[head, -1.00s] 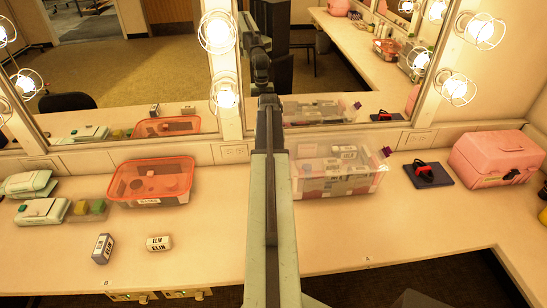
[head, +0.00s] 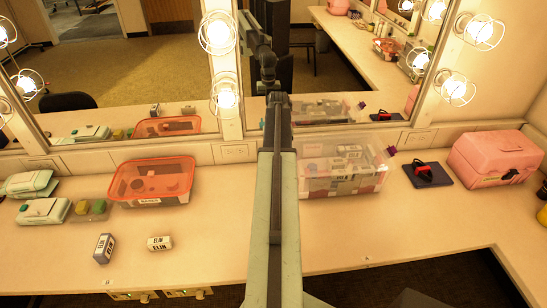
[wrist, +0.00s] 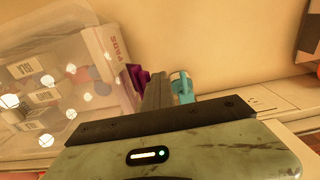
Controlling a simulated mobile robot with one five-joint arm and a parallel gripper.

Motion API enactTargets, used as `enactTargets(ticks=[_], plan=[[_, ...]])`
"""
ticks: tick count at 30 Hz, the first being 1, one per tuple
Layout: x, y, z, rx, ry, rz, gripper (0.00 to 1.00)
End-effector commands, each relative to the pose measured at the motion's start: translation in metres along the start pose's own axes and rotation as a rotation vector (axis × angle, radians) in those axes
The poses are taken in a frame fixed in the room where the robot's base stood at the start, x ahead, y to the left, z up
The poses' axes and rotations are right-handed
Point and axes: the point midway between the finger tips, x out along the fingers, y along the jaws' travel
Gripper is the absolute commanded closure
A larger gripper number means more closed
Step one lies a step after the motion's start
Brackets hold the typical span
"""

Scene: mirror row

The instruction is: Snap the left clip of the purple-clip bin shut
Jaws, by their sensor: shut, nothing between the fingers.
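The purple-clip bin (head: 345,172) is a clear lidded box with packages inside, standing on the counter right of my arm in the head view. Its right purple clip (head: 390,152) sticks outward. My arm hides its left end there. In the wrist view, the bin (wrist: 100,105) fills the left side. A purple clip (wrist: 137,78) at its end, apparently the left one, is partly behind my gripper (wrist: 156,88). The gripper is shut and empty, right beside that clip; whether they touch, and the clip's exact angle, I cannot tell. The head view hides the gripper.
An orange bin (head: 122,184) stands left of my arm, with two small labelled boxes in front. A dark pad (head: 440,181) and a pink case (head: 495,158) stand right. Mirrors and caged bulbs line the back. A teal object (wrist: 183,88) shows beside my gripper. The front counter is mostly clear.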

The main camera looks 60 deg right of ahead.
Motion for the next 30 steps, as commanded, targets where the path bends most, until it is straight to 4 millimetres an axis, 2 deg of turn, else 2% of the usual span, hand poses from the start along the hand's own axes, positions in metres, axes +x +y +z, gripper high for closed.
enactTargets(ticks=[30], plan=[[-0.008,0.031,0.000,0.002,0.000,0.001,1.00]])
